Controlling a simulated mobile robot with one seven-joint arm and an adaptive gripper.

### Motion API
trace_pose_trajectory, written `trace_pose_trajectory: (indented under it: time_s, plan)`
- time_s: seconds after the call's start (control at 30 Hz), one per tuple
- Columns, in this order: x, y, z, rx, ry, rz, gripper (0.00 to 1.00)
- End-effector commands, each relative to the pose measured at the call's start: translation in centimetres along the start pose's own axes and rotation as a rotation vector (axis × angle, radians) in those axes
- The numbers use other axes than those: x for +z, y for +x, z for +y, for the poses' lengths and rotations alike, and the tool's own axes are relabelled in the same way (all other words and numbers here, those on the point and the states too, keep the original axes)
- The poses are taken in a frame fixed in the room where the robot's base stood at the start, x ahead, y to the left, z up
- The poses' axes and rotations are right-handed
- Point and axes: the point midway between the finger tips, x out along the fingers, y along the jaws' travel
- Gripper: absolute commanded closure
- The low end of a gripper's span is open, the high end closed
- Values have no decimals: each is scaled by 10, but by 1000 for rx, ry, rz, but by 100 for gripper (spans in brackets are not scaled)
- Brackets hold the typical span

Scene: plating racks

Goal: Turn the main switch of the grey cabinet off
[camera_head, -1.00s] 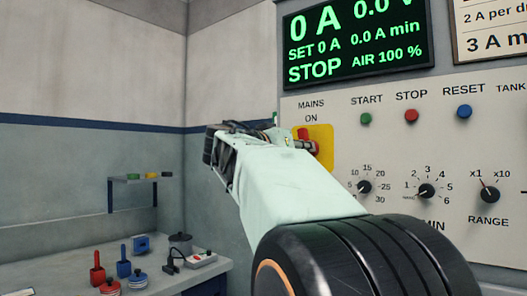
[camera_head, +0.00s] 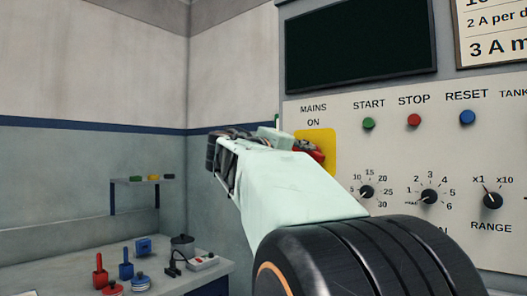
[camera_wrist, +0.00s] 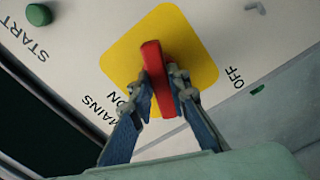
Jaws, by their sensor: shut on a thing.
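The grey cabinet (camera_head: 340,110) has a main switch with a red handle (camera_wrist: 158,80) on a yellow plate (camera_wrist: 118,60). The yellow plate also shows in the head view (camera_head: 326,136), under the words MAINS ON, partly covered by my arm. In the wrist view, OFF is printed to the right of the plate and MAINS ON at its lower left. My gripper (camera_wrist: 163,76) is shut on the red handle, one finger on each side. In the head view the red handle (camera_head: 319,155) shows only in part beside my gripper. The cabinet's display (camera_head: 360,45) is dark.
START (camera_head: 368,123), STOP (camera_head: 414,120) and RESET (camera_head: 467,117) buttons and several black knobs lie right of the switch. At the left, a bench (camera_head: 75,275) holds red and blue items. A small shelf (camera_head: 140,182) is on the wall behind.

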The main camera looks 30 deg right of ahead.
Motion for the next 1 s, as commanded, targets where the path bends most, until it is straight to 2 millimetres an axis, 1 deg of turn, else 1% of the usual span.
trace_pose_trajectory:
  time_s: [0.2,0.5,0.73,1.0]
  plan:
    - [-1,0,2,0,-178,2,100]
    - [-1,0,2,1,-344,2,100]
    - [-1,0,1,1,-401,2,100]
    - [-1,0,1,1,-413,2,100]
